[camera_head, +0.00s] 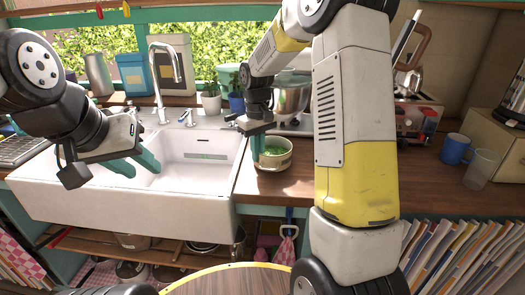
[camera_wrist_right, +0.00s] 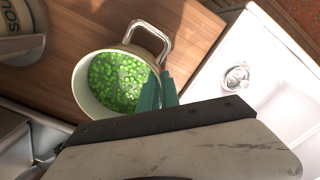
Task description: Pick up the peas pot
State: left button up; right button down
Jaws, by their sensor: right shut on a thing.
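The peas pot (camera_head: 276,155) is a small cream pot with green peas inside. It stands on the wooden counter just right of the sink. In the right wrist view the pot (camera_wrist_right: 86,98) shows its peas and a metal loop handle. My right gripper (camera_head: 258,148) reaches down from above with its teal fingers at the pot's left rim, shut on the pot's wall. In the right wrist view the teal fingers (camera_wrist_right: 158,92) are at the rim, and the dark gripper body hides part of the pot. My left gripper (camera_head: 138,164) is over the sink's left side, empty, its teal fingers apart.
The white sink (camera_head: 130,212) lies left of the pot, with a faucet (camera_head: 160,75) behind it. A steel mixer bowl (camera_head: 290,98) and small potted plants (camera_head: 211,102) stand behind the pot. A blue mug (camera_head: 454,149) and a clear glass (camera_head: 480,170) stand at the right.

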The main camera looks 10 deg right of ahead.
jog(key=shift+r, duration=0.1)
jog(key=shift+r, duration=0.8)
notch_tip(320, 180, up, 2)
jog(key=shift+s+r, duration=0.1)
jog(key=shift+s, duration=0.05)
jog(key=s+a, duration=0.1)
jog(key=s, duration=0.6)
jog(key=s+a+r, duration=0.1)
jog(key=s+a, duration=0.1)
jog(key=s, duration=0.6)
jog(key=shift+s+a, duration=0.2)
jog(key=shift+a, duration=0.05)
